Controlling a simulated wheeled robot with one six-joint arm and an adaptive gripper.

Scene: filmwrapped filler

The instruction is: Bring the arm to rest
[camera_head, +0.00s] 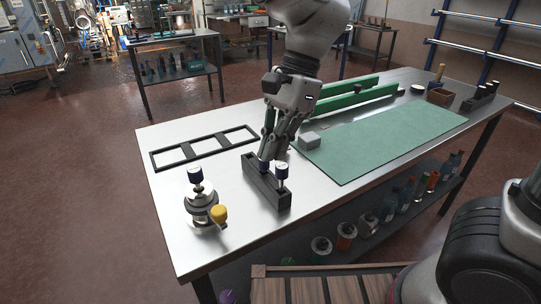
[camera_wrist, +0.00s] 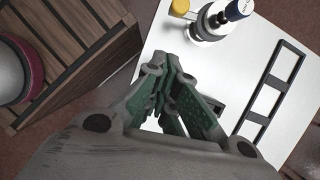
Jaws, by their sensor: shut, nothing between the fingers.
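My gripper (camera_head: 268,158) points down over the steel table (camera_head: 160,215), its fingers just above or behind the near-left dark rack (camera_head: 268,189). The gap to the rack cannot be told. The fingers (camera_wrist: 168,72) also show in the wrist view, drawn together with nothing held. A blue-capped vial (camera_head: 282,174) stands in the rack, and another blue top shows close to the fingertips, partly hidden. Left of the rack stands a round metal device (camera_head: 202,208) with a yellow knob (camera_head: 219,213) and a blue-capped vial (camera_head: 195,175) on top.
A flat black frame (camera_head: 190,152) lies at the table's left. A green mat (camera_head: 390,140), grey block (camera_head: 309,141) and green rails (camera_head: 350,97) lie right of my gripper. Several bottles stand on the lower shelf. A wooden crate (camera_head: 335,289) stands in front.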

